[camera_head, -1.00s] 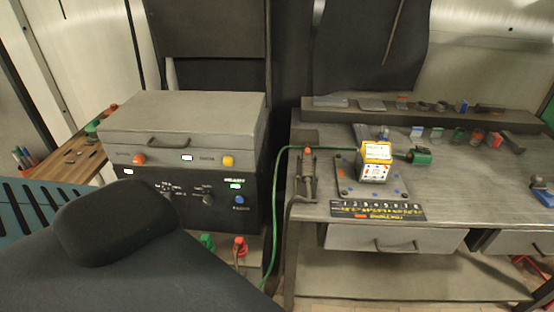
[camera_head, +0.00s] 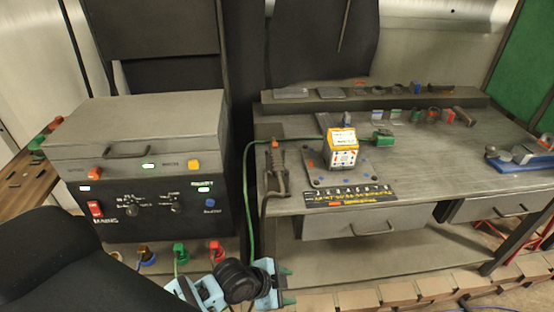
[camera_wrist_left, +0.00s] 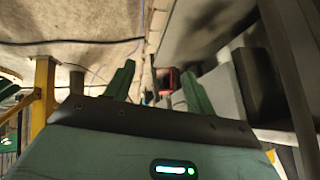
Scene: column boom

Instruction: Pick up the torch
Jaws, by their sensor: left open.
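My left gripper (camera_head: 287,284) is open and empty, with green fingertips, low in front of the bench and well below the torch. In the left wrist view my open fingers (camera_wrist_left: 157,88) have nothing between them, and I cannot make out the torch. My right gripper is not in view.
The workbench (camera_head: 430,158) has drawers (camera_head: 365,222) below its top. A plate holds a yellow-and-white block (camera_head: 341,149) beside a green clamp (camera_head: 383,138). A grey-topped machine (camera_head: 140,130) stands left. A green cable (camera_head: 248,190) hangs at the bench's left edge.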

